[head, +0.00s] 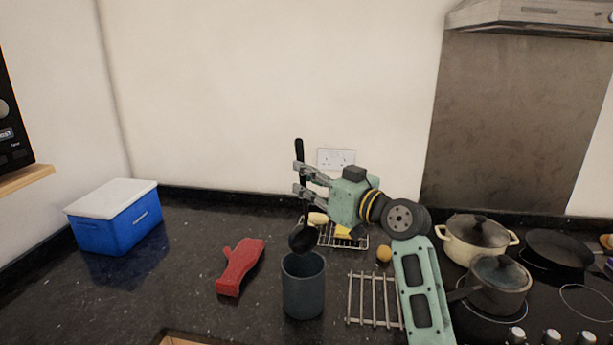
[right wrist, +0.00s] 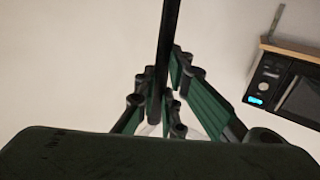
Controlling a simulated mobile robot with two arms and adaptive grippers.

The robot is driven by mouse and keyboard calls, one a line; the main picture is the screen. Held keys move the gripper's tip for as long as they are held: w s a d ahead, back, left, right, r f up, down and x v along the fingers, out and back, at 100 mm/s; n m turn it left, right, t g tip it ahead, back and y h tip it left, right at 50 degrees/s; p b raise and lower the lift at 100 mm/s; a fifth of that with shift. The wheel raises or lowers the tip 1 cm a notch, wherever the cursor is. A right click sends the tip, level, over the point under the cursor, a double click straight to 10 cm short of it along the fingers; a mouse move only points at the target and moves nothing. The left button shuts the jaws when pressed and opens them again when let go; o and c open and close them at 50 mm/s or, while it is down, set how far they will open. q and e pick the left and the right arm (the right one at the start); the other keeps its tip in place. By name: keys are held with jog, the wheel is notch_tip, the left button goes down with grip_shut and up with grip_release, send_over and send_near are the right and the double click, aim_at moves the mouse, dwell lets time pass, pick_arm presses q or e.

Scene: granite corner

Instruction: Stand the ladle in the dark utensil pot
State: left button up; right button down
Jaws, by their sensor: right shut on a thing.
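The black ladle (head: 302,238) hangs upright in the head view, bowl down and handle up. My right gripper (head: 299,178) is shut on its handle. The handle also shows between the fingers in the right wrist view (right wrist: 168,50). The ladle's bowl is just above the rim of the dark utensil pot (head: 303,290), over its back part. Whether the bowl touches the rim I cannot tell. The pot stands upright on the counter. My left gripper is not in view.
A wire rack with yellow items (head: 343,236) sits behind the pot. A metal trivet (head: 374,300) is to its right, a red oven mitt (head: 240,266) to its left. A blue cooler (head: 115,217) stands far left. Pots stand on the hob (head: 570,300) at right.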

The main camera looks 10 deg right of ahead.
aim_at(307, 225)
jog(key=shift+s+d+f+b, duration=0.1)
jog(key=shift+f+b, duration=0.35)
jog(key=shift+f, duration=0.4)
notch_tip(307, 225, down, 2)
jog(key=shift+f+b, duration=0.1)
jog(key=shift+b, duration=0.75)
jog(key=shift+f+b, duration=3.35)
jog(key=shift+f, duration=0.6)
jog(key=c, duration=1.8)
grip_release()
jog(key=v, duration=1.2)
